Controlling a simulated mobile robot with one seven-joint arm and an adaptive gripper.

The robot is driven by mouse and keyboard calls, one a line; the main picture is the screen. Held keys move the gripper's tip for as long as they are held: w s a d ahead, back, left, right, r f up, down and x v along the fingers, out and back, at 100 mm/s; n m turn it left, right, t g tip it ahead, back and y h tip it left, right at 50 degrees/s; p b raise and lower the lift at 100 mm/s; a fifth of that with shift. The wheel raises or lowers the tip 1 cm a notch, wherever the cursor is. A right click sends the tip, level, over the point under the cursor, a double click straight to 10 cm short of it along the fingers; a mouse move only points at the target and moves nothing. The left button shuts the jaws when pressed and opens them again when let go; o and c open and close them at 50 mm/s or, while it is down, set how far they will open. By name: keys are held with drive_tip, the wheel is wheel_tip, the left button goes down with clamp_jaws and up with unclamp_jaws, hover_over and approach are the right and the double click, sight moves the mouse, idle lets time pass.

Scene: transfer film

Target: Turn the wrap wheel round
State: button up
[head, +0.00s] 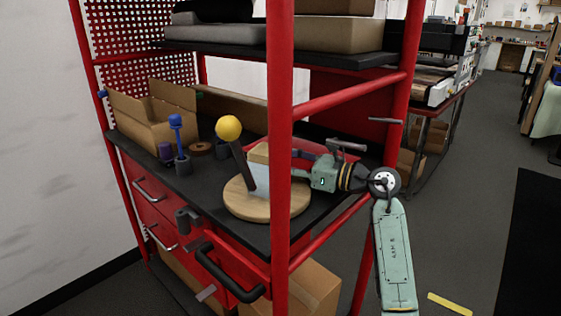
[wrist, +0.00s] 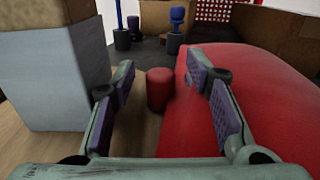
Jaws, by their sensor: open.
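The wrap wheel (head: 243,205) is a round pale wooden disc lying flat on the dark top of a red cart. A light grey-blue block with a tan top (head: 259,153) stands on it; that block fills the left of the wrist view (wrist: 42,80). My gripper (wrist: 159,72) is open over the wheel, reaching in from the right. A short red peg (wrist: 159,90) stands upright on the wood between my spread purple-padded fingers, apart from both. In the head view, my fingers and the peg are largely hidden behind a red post.
The red front post (head: 280,90) and slanting side rails (head: 345,95) frame the cart. A large red surface (wrist: 250,90) lies close by my right finger. A dark lever with a yellow ball (head: 228,128) rises at the wheel's left. An open cardboard box (head: 150,115) stands behind.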

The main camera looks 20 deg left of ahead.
drive_tip(key=d, duration=0.7)
drive_tip(key=s+d, duration=0.1)
drive_tip(key=d, duration=0.2)
drive_tip(key=shift+d, duration=0.4)
drive_tip(key=shift+w, duration=0.1)
